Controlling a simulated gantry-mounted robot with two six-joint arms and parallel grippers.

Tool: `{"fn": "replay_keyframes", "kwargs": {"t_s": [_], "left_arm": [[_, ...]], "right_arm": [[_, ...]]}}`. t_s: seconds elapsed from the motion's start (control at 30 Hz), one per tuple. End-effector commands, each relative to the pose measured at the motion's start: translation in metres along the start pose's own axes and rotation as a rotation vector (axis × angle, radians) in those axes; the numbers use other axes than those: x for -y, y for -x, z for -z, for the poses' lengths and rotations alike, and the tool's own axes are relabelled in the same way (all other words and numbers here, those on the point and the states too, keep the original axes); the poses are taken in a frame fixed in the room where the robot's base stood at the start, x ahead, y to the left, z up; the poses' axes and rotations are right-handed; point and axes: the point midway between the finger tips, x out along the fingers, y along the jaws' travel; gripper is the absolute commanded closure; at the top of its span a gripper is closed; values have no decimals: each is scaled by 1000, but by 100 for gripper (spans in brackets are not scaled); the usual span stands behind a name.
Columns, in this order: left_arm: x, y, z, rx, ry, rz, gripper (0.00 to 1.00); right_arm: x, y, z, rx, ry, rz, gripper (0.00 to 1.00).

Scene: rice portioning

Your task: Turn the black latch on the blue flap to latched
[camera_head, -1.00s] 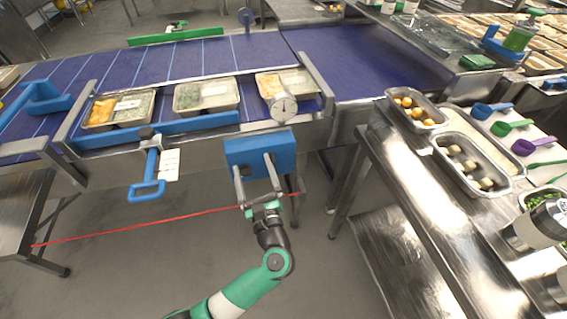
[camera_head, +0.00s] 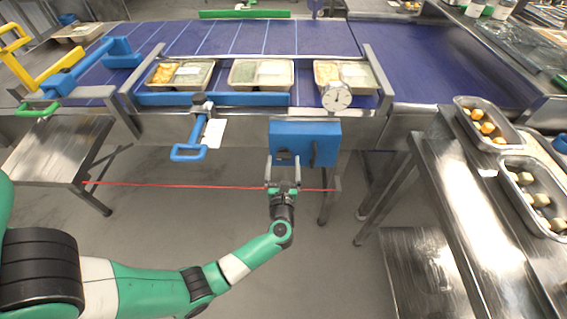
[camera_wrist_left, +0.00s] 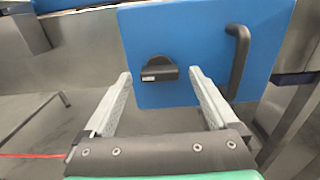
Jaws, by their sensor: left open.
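The blue flap (camera_head: 324,131) hangs on the front of the conveyor, below the dial gauge. It fills the upper middle of the left wrist view (camera_wrist_left: 190,30). The small black latch (camera_wrist_left: 158,70) on the flap lies roughly horizontal, with its bar along the lower side. A black vertical handle (camera_wrist_left: 238,62) is to its right. My left gripper (camera_head: 283,159) is in front of the flap's lower left part. It is open and empty, and in the wrist view its fingertips (camera_wrist_left: 160,74) stand on either side of the latch, apart from it. My right gripper is out of view.
A blue handle (camera_head: 188,152) hangs left of the flap. A red line (camera_head: 180,186) crosses below it. Food trays (camera_head: 262,74) sit on the conveyor. A steel table (camera_head: 445,190) with pans stands at the right. The floor before the flap is clear.

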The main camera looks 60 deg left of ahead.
Motion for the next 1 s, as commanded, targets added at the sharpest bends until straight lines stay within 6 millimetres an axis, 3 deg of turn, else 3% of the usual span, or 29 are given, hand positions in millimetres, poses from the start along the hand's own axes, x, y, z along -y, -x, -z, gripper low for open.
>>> {"fn": "replay_keyframes", "kwargs": {"t_s": [0.1,0.37,0.83,1.0], "left_arm": [[0,-10,0,1,0,-1,7],[0,-12,-1,0,0,0,7],[0,-12,-1,0,0,0,90],[0,-12,-1,0,-6,0,93]], "right_arm": [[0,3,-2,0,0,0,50],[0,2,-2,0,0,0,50],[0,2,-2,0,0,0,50],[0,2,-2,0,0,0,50]]}}
